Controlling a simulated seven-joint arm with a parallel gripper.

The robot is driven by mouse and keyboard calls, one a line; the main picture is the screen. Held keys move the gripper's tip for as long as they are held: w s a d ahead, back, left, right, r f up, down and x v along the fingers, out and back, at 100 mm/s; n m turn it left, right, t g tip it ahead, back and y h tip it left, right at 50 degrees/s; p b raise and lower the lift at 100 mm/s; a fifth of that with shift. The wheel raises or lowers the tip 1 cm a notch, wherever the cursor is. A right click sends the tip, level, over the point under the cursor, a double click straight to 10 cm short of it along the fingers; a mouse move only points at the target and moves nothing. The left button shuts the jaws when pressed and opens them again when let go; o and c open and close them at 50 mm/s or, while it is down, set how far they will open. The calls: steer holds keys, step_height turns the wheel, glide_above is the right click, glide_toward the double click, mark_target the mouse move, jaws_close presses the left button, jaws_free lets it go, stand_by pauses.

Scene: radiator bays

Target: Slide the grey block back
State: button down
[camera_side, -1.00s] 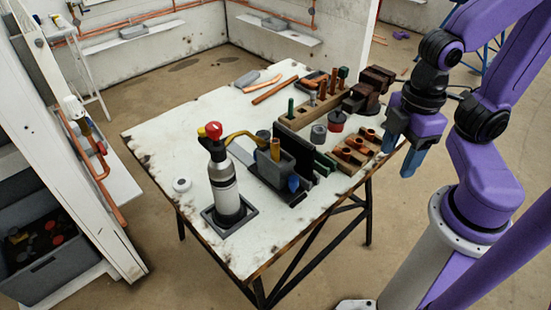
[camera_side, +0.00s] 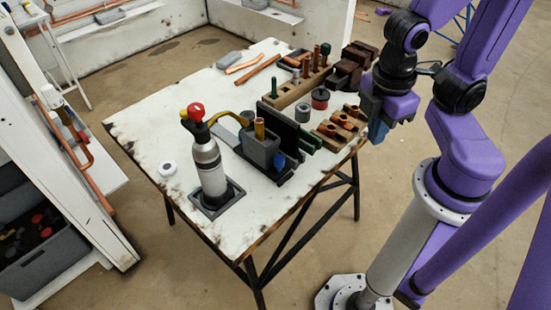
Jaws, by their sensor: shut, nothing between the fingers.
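A grey block (camera_side: 228,60) lies flat near the far left edge of the white table, beside some copper pieces. Another small grey block (camera_side: 254,4) sits on a wall shelf behind; I cannot tell which one the task names. My gripper (camera_side: 378,134) has blue fingers pointing down and is shut and empty. It hangs by the table's right edge, in front of the vise and apart from both grey blocks. The fingers partly overlap each other in this view.
The worn white table (camera_side: 150,115) has free room at its left and far left. A torch bottle (camera_side: 209,165) stands upright in front. A grey holder (camera_side: 262,150), wooden racks (camera_side: 290,93) and a dark vise (camera_side: 352,68) crowd the middle and right.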

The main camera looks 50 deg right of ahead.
mark_target(248, 149)
steer(key=w+a+f+n+t+h, duration=0.2)
steer(key=a+f+n+t+h, duration=0.2)
steer(key=a+f+n+t, duration=0.45)
steer(key=w+a+f+n+t+h, duration=0.25)
steer(key=a+f+n+t, duration=0.35)
steer(key=f+n, duration=0.4)
steer(key=shift+m+t+h, duration=0.35)
steer(key=shift+m+t, duration=0.3)
steer(key=x, duration=0.9)
steer(key=d+f+x, duration=0.1)
steer(key=x, duration=0.3)
steer(key=shift+d+f, duration=0.15)
steer(key=shift+d, duration=0.1)
steer(key=shift+w, duration=0.15)
steer(key=w, duration=1.3)
steer(key=shift+w, duration=0.25)
steer(key=shift+w+d, duration=0.1)
steer(key=shift+w, duration=0.55)
